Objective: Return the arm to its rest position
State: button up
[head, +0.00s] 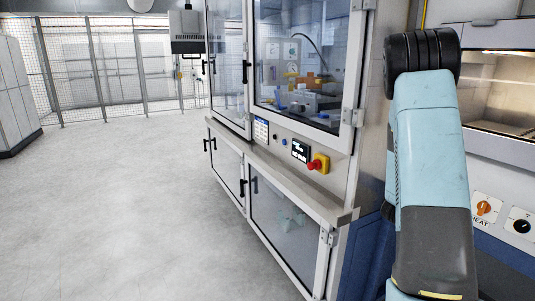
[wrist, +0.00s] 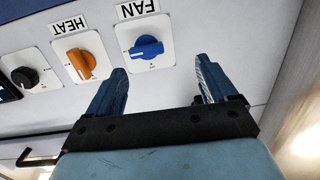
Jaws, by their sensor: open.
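My gripper (wrist: 160,90) shows in the wrist view with its two blue fingers spread wide apart and nothing between them. It is close to a pale panel with knobs, just below the blue FAN knob (wrist: 146,48) in the picture; I see no finger touching it. In the head view my light blue and grey arm rises at the right, in front of the panel, and my gripper is out of view there.
The panel also holds an orange HEAT knob (wrist: 80,64) and a black knob (wrist: 24,77). A glass-doored cabinet (head: 292,198) with a red emergency button (head: 318,164) stands left of my arm. A lit hood (head: 503,95) is at the right. The floor (head: 120,200) at left is clear.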

jog(key=a+r+n+t+y, duration=0.25)
jog(key=a+r+y, duration=0.4)
jog(key=a, duration=0.65)
jog(key=a+r+n+t+y, duration=0.1)
jog(key=a+r+n+y, duration=0.45)
jog(key=a, duration=0.75)
jog(key=s+a+r+n+g+y, duration=0.25)
jog(key=s+a+r, duration=0.25)
jog(key=s+a, duration=0.55)
jog(key=s+a+r+n+g, duration=0.1)
jog(key=s+a+n+g, duration=0.1)
jog(key=s, duration=1.4)
jog(key=shift+s+a+g+y, duration=0.2)
jog(key=shift+s+g+y, duration=0.2)
jog(key=shift+g+y, duration=0.1)
